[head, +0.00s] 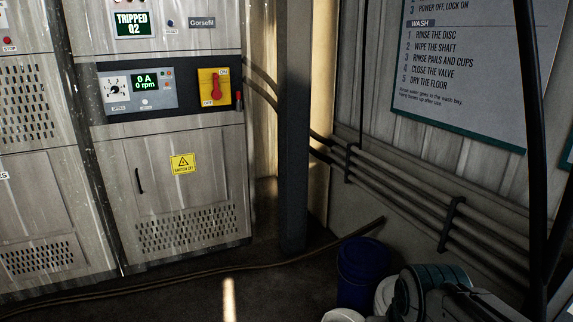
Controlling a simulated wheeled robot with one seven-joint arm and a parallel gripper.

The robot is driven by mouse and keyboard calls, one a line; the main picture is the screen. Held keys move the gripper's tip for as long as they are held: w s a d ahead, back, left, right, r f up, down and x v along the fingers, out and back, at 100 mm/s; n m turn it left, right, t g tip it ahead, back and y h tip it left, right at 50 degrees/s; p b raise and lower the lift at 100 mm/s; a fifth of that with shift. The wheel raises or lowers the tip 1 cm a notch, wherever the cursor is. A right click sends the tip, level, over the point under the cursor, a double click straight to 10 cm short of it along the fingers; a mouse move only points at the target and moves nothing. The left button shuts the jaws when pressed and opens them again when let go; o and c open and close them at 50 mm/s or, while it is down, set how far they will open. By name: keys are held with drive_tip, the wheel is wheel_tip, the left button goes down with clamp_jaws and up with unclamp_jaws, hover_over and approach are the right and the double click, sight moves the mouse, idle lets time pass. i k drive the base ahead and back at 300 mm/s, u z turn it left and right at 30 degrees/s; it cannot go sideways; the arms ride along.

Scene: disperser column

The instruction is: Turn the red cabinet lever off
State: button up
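The red cabinet lever (216,88) sits on a yellow plate (203,82) on the front of a grey cabinet, to the right of a small control panel. The lever looks roughly upright. A small label is at the plate's upper right and another at its lower left; the lettering is too small to read surely. Nothing touches the lever. My gripper's fingers cannot be made out in the head view.
The cabinet (215,160) has a display reading "TRIPPED Q2" (132,24) and a panel reading "0 A 0 rpm" (146,82). A dark post (294,150) stands to its right. A blue pail (362,270) stands lower right. A cable (200,272) crosses the floor.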

sight(216, 94)
drive_tip(key=i, duration=0.7)
drive_tip(key=u, duration=1.2)
drive_tip(key=i, duration=3.1)
drive_tip(key=z, duration=0.35)
